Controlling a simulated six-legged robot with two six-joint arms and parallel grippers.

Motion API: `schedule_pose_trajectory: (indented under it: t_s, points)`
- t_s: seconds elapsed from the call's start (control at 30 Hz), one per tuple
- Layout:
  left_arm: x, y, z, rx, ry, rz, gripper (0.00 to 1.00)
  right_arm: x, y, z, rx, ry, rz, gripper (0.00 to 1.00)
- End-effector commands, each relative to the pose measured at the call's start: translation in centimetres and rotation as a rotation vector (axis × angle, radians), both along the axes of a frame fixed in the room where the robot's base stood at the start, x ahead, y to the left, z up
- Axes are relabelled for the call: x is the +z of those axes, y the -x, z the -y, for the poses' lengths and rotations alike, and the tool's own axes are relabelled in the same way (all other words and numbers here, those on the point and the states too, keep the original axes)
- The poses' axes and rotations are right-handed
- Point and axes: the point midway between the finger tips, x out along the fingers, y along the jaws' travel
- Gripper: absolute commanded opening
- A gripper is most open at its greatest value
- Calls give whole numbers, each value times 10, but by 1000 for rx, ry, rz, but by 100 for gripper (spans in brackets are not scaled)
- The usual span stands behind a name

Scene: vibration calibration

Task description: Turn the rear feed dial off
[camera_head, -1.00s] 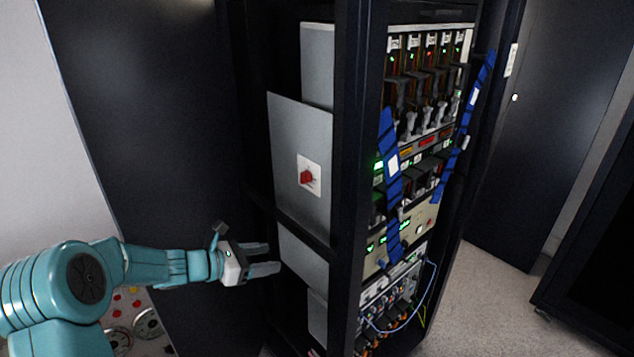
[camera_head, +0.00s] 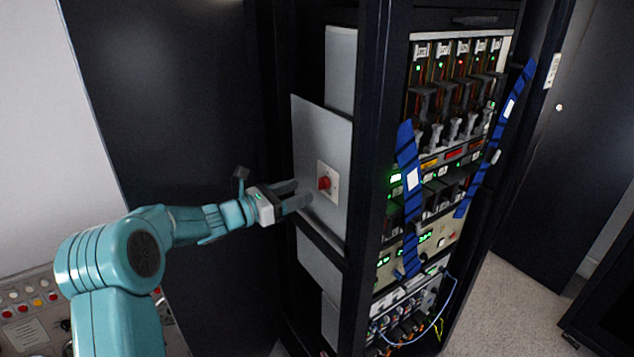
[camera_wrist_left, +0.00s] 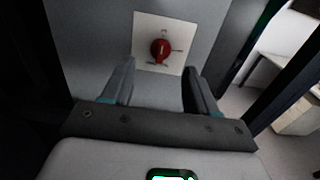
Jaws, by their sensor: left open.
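The rear feed dial (camera_head: 324,183) is a red knob on a small white square plate (camera_head: 334,189), fixed to a grey panel (camera_head: 312,126) on the side of the rack. My left gripper (camera_head: 304,193) is open and empty, just left of and slightly below the dial, its fingers pointing at it. In the left wrist view the red dial (camera_wrist_left: 160,50) lies ahead, between and beyond the two fingertips (camera_wrist_left: 160,82), and apart from them. The dial's marks are too small to read. My right gripper is not in view.
A dark rack (camera_head: 368,130) edge stands right of the panel, with lit modules and blue straps (camera_head: 410,180) on its front. A dark panel (camera_head: 165,100) stands behind my arm. A console with buttons (camera_head: 30,305) is at lower left. Floor (camera_head: 500,310) is open at right.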

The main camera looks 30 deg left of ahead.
Motion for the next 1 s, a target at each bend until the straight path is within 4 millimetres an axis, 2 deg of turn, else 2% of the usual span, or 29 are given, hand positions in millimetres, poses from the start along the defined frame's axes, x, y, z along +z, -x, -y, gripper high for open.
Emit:
schedule_pose_trajectory:
  t_s: [0.1, 0.3, 0.67, 0.83, 1.0]
  points:
    - [2, -24, 12, -4, 1, 1, 58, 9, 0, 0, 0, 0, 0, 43]
    - [1, -49, 22, -2, 1, 0, 58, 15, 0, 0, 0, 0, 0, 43]
    - [0, -55, 25, -2, 1, 0, 58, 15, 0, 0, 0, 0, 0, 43]
    - [0, -55, 25, -2, 1, 0, 3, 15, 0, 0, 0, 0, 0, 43]
    - [-1, -55, 25, -2, -3, 1, 2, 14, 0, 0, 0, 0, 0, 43]
